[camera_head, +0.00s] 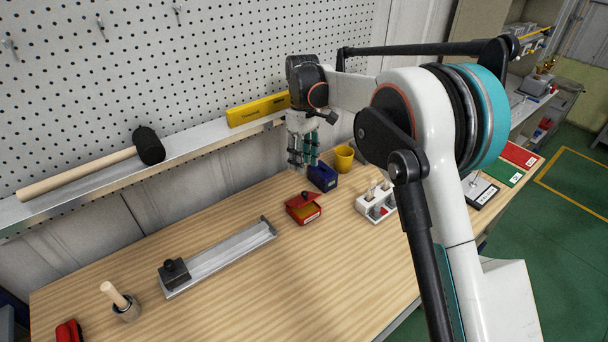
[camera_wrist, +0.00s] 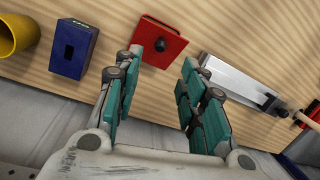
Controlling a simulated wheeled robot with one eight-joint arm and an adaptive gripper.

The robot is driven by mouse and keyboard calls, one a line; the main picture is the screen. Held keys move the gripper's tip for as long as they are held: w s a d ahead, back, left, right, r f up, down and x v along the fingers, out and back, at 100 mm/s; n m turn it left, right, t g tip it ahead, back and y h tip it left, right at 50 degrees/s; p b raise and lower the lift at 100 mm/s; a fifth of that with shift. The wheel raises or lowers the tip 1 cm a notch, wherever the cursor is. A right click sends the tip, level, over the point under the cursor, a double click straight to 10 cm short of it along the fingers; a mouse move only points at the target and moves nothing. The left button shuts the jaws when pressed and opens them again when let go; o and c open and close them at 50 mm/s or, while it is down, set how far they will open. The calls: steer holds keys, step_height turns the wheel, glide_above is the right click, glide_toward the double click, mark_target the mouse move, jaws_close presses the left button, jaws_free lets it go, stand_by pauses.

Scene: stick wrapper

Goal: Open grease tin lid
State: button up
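The red grease tin (camera_head: 304,209) stands on the wooden table, with a small black knob on its red lid (camera_wrist: 157,34). A yellowish patch shows at the tin in the head view; I cannot tell for sure whether this is the inside or a marking, nor how far the lid is raised. My gripper (camera_head: 305,160) hangs above the back of the table, behind and above the tin, not touching it. In the wrist view my gripper (camera_wrist: 153,85) has its two teal-padded fingers apart with nothing between them. The lid lies beyond the fingertips.
A blue box (camera_head: 322,177) and yellow cup (camera_head: 343,158) stand close by the tin. A white holder (camera_head: 376,204) is to its right, a metal rail (camera_head: 220,255) to its left. A shelf with a mallet (camera_head: 85,174) and yellow level (camera_head: 258,109) runs behind.

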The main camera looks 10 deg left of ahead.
steer(key=shift+w+r, duration=0.15)
steer(key=shift+r, duration=0.55)
steer(key=shift+w+r, duration=0.1)
steer(key=shift+r, duration=0.6)
